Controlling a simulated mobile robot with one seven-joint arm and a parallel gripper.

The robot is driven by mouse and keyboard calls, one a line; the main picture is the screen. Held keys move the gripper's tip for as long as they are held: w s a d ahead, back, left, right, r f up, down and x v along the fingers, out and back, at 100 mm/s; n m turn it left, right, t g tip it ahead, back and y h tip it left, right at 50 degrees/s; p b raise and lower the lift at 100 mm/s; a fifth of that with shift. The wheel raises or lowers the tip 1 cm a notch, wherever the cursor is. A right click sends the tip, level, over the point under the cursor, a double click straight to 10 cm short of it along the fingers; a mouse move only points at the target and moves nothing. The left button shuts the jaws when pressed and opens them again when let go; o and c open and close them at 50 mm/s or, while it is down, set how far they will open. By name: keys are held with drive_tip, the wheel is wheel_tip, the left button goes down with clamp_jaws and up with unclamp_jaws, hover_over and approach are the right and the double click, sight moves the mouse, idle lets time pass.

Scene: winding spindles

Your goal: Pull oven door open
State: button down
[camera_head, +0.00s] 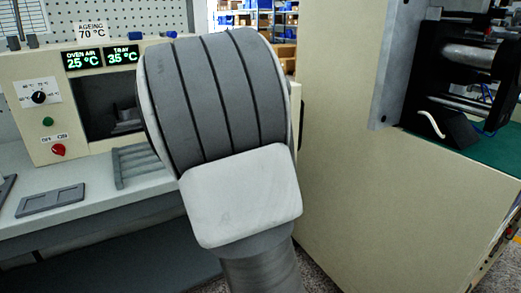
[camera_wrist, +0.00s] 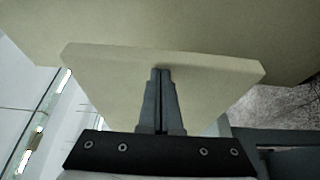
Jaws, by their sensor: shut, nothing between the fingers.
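The cream oven (camera_head: 55,112) stands at the left in the head view, with displays reading 25 °C and 35 °C. Its dark opening (camera_head: 98,100) shows a grey shape inside. My arm covers the oven's right part, so the door's hinge and handle are hidden there. In the wrist view my gripper (camera_wrist: 161,72) is shut and empty, its fingers together in front of a cream panel (camera_wrist: 205,85) with a thick edge. This panel may be the oven door; I cannot tell for sure, nor whether the fingertips touch it. No handle shows.
A grey slotted rack (camera_head: 140,166) and a flat grey plate (camera_head: 50,200) lie on the bench before the oven. A large cream cabinet (camera_head: 390,200) stands close on the right, with a dark machine (camera_head: 465,70) above it. Speckled floor (camera_wrist: 275,108) shows at the wrist view's right.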

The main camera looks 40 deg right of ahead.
drive_tip(key=d+b, duration=0.2)
drive_tip(key=d, duration=0.4)
drive_tip(key=shift+s+d+b, duration=0.2)
drive_tip(key=shift+d+b, duration=0.1)
